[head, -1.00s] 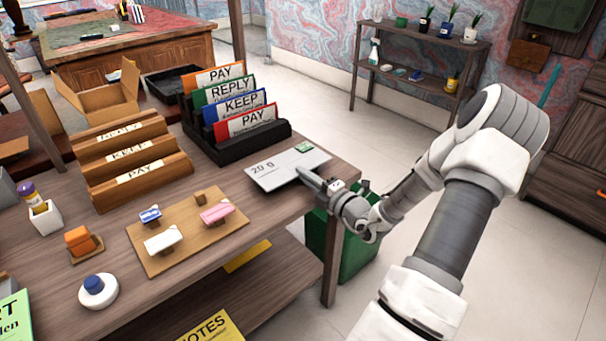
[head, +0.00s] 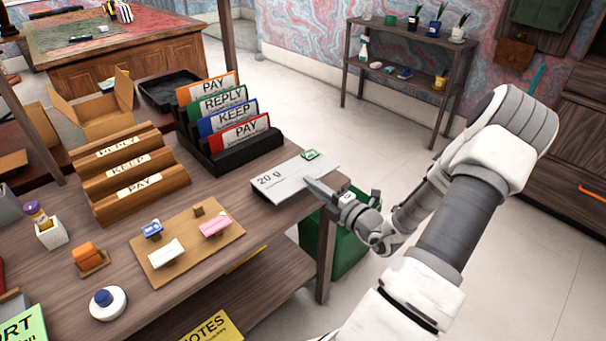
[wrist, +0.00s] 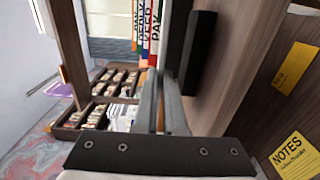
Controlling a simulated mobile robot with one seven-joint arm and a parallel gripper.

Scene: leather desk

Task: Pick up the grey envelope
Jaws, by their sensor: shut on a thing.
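The grey envelope (head: 284,187) is a flat, pale sheet marked "20 g", with a green stamp at its far corner. It is at the right end of the wooden desk, in front of the file rack. My gripper (head: 314,188) is shut on its right edge, coming in from the right beyond the desk edge. Whether the envelope touches the desk or hangs just above it, I cannot tell. In the wrist view the fingers (wrist: 160,108) are close together, and the envelope is too edge-on to make out clearly.
A black rack (head: 240,155) with coloured folders stands behind the envelope. A tiered wooden sorter (head: 140,185) and a stamp board (head: 185,260) are to the left. A green bin (head: 345,255) stands below the desk's right end. Open floor lies right of the desk.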

